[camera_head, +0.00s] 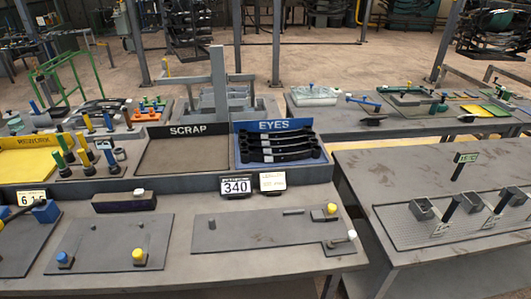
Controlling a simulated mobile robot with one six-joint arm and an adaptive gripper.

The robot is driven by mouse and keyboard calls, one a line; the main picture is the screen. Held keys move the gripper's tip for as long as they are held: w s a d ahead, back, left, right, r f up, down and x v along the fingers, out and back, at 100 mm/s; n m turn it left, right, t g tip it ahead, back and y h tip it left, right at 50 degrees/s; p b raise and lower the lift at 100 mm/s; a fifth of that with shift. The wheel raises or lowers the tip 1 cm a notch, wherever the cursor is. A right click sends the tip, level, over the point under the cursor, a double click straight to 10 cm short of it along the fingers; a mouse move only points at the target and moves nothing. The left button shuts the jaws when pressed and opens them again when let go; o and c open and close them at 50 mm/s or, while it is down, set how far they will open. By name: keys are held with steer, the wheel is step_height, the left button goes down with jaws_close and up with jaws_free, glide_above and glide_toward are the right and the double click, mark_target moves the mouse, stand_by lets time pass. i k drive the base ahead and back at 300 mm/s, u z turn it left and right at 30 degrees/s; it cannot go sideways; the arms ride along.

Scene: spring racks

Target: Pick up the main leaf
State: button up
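Several dark leaf-spring strips (279,148) lie stacked side by side in the blue bin labelled EYES (274,125), at the middle right of the near bench. Which one is the main leaf I cannot tell. My gripper is not in view.
A SCRAP tray (185,156) sits left of the blue bin and looks empty. Small signs, one reading 340 (236,186), stand in front. Flat plates with pegs (270,232) lie on the front bench. Another table (450,225) stands right, across a gap.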

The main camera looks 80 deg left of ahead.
mark_target(294, 140)
steer(key=u, duration=2)
steer(key=i, duration=0.6)
steer(key=u, duration=0.95)
